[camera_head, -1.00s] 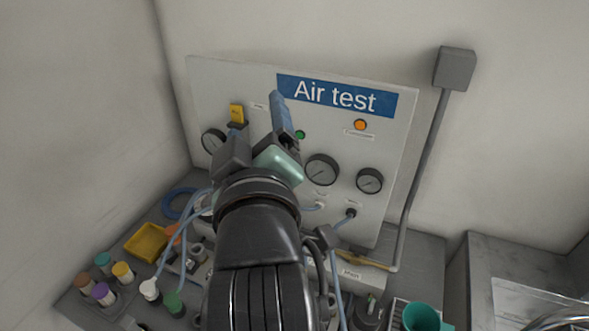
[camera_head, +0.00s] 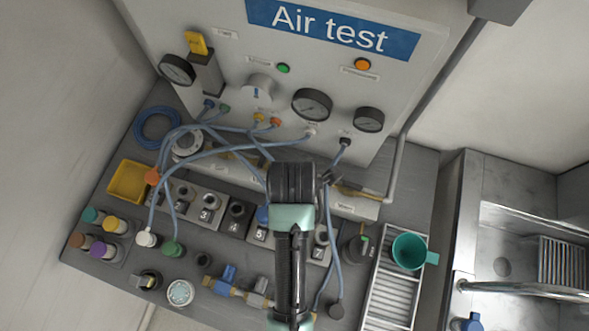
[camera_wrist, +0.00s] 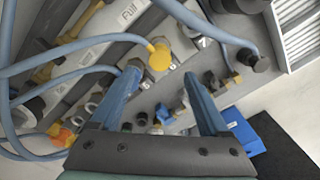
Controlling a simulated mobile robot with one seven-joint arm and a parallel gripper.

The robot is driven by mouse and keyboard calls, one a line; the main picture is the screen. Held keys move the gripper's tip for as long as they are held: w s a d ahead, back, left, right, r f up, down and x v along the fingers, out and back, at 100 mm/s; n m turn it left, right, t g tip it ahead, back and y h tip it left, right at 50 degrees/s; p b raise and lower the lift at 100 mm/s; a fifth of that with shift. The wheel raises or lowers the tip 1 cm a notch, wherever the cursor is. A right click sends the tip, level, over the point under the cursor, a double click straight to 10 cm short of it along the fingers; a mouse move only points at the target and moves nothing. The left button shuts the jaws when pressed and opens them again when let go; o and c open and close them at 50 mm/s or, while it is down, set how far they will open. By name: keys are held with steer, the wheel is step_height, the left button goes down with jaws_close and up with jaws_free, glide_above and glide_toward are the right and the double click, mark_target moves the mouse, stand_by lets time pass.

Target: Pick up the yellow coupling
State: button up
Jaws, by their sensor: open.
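In the wrist view a yellow round coupling (camera_wrist: 158,57) sits at the end of a blue-grey hose, over the row of numbered sockets. My gripper (camera_wrist: 161,78) is open and empty, with its two blue fingers apart. The coupling appears just beyond the fingertips and roughly between them; its distance below is hard to tell. In the head view my arm covers this coupling, and my fingers do not show. Another yellow-topped piece (camera_head: 113,225) stands in the small rack at the left of the bench.
Several blue-grey hoses loop from the Air test panel (camera_head: 330,35) over the numbered block (camera_head: 207,203). A blue valve fitting (camera_head: 222,283) lies in front. At the right are a ribbed tray (camera_head: 388,300), a teal cup (camera_head: 408,252) and a metal sink (camera_head: 505,215).

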step_height(320, 180, down, 3)
steer(key=shift+f, duration=0.15)
steer(key=shift+d+f+p, duration=0.1)
steer(key=shift+f+p, duration=0.45)
steer(key=shift+f, duration=2.1)
